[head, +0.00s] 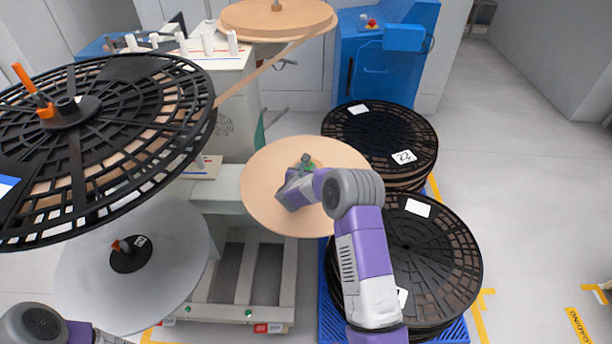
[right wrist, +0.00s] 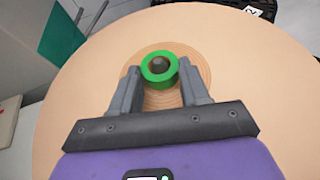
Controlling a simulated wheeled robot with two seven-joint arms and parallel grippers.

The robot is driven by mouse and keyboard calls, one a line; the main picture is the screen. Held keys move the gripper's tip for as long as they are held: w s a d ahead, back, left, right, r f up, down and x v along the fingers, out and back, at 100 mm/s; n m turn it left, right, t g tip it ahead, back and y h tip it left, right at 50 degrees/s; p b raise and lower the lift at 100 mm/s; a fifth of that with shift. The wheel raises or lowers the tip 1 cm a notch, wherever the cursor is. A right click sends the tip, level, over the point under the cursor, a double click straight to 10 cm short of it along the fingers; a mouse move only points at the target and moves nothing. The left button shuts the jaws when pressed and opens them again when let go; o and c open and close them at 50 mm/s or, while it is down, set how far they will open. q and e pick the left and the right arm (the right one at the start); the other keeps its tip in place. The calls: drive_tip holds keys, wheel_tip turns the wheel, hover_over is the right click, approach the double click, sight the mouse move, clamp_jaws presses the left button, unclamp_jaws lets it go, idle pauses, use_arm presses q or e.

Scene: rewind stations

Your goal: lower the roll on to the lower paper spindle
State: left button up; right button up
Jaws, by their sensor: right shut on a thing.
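My right gripper (head: 303,168) is shut on the green core of the tan paper roll (head: 268,205), one finger on each side. The roll is a wide flat disc, held right of the rewind station's frame and seen from above. In the right wrist view the roll (right wrist: 85,120) fills most of the picture, with the gripper (right wrist: 158,75) at its green core (right wrist: 157,67). A dark round end shows inside the core; I cannot tell whether it is the lower paper spindle. The rest of that spindle is not visible. Only part of my left arm shows, without its gripper.
Another tan roll (head: 250,20) sits higher at the back. A large black reel (head: 150,110) and a pale disc (head: 180,270) are at the left. Stacks of black reels (head: 375,130) (head: 440,270) stand close on the right. A blue cabinet (head: 375,70) is behind. Floor is clear far right.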

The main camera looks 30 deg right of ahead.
wheel_tip(320, 180, down, 2)
drive_tip(key=shift+f, duration=0.1)
drive_tip(key=shift+f+b, duration=0.15)
drive_tip(key=shift+b, duration=0.25)
drive_tip(key=o, duration=1.2)
drive_tip(key=shift+c, duration=0.2)
